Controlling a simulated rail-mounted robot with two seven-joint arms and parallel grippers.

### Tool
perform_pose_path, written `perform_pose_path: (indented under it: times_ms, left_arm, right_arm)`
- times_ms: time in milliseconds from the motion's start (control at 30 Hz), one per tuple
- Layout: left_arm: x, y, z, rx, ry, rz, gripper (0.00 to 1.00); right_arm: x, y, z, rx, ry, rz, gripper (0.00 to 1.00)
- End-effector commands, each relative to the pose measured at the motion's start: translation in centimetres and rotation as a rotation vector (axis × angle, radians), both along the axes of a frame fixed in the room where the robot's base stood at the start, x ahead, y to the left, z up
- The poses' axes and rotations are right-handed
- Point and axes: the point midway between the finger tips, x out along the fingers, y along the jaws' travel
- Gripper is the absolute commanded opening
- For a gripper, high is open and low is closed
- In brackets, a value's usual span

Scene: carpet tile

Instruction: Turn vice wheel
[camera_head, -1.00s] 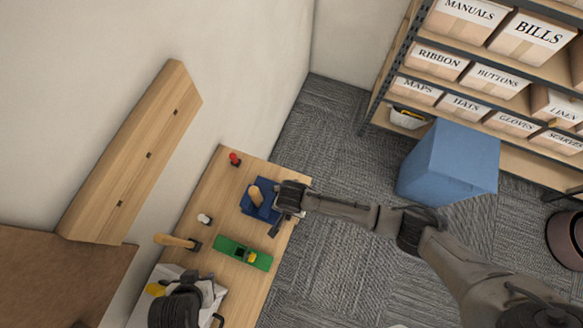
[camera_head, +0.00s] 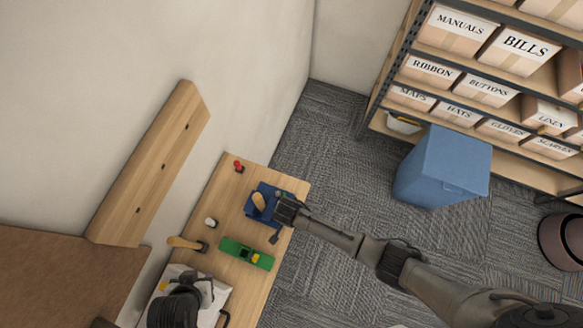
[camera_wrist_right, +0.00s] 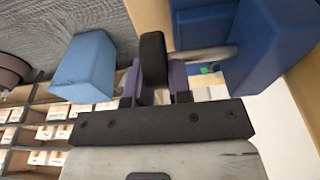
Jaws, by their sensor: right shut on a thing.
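The blue vice (camera_head: 266,199) sits near the far right edge of the wooden workbench, with a light wooden piece (camera_head: 258,201) at its top. It also fills the upper right of the right wrist view (camera_wrist_right: 272,45). The black vice wheel handle (camera_wrist_right: 153,58) stands at the end of a silver screw shaft (camera_wrist_right: 205,55). My right gripper (camera_head: 281,212) is at the vice's right side. In the right wrist view, the gripper's purple fingers (camera_wrist_right: 160,86) are shut around the lower part of the handle. The head view hides most of the wheel. My left gripper is not in view.
A green plane (camera_head: 246,253), a wooden-handled tool (camera_head: 186,243) and a small red item (camera_head: 239,166) lie on the bench. A dark machine (camera_head: 178,306) stands at its near end. A blue bin (camera_head: 440,168) and box-filled shelves (camera_head: 475,85) stand beyond open carpet.

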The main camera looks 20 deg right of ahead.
Motion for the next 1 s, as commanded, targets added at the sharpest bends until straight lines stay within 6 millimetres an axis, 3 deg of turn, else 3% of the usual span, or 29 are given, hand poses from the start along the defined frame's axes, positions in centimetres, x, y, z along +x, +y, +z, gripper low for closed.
perform_pose_path:
  times_ms: [33, 233, 600, 1000]
  left_arm:
    - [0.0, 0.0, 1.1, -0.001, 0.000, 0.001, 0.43]
    - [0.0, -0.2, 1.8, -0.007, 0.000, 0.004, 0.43]
    - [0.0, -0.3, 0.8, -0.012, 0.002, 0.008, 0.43]
    - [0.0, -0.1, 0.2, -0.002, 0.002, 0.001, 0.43]
  right_arm:
    - [-0.3, 0.2, 0.6, -0.012, -0.013, -0.001, 0.00]
    - [-0.3, 0.3, 0.3, -0.077, -0.103, 0.001, 0.00]
    - [-0.5, 0.4, 0.2, -0.208, -0.281, 0.000, 0.00]
    - [-0.5, 0.4, 0.4, -0.265, -0.357, 0.000, 0.00]
